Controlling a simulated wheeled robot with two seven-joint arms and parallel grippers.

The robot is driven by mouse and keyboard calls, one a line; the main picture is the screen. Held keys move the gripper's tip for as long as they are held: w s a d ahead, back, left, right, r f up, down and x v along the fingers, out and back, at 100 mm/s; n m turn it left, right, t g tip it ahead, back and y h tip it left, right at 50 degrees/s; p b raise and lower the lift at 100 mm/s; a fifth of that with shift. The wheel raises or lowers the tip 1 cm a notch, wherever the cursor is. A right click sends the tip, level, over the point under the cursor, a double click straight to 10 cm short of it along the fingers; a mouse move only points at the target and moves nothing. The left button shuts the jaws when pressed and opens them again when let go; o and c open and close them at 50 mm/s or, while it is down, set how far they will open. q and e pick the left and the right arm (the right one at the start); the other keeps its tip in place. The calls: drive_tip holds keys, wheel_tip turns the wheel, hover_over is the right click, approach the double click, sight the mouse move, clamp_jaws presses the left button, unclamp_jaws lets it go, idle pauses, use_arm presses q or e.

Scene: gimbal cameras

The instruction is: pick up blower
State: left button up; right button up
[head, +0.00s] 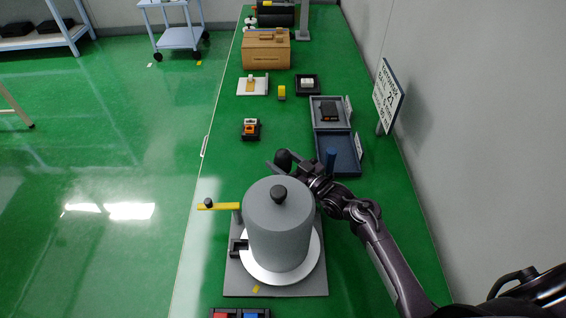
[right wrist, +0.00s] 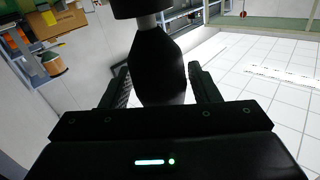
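The blower, a dark bulb with a grey stem, shows between the two fingers of my right gripper in the right wrist view (right wrist: 160,65). In the head view it is the small dark round shape (head: 283,157) beyond the grey domed lid. My right gripper (head: 290,164) has its fingers along both sides of the bulb and appears closed on it; the fingers also show in the right wrist view (right wrist: 160,88). Whether the blower touches the table is hard to tell. My left gripper is not in view.
A large grey lidded cylinder (head: 279,225) stands on a white disc and grey plate, close in front of the right gripper. A yellow lever (head: 220,206) sticks out left. Dark trays (head: 339,168), with a blue cylinder (head: 331,157), lie right. A sign (head: 388,95) stands along the wall.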

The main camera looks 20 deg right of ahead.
drive_tip(key=c, duration=0.7)
wheel_tip(320, 180, up, 20)
drive_tip(key=shift+b, duration=0.9)
drive_tip(key=o, duration=0.3)
drive_tip(key=c, duration=0.3)
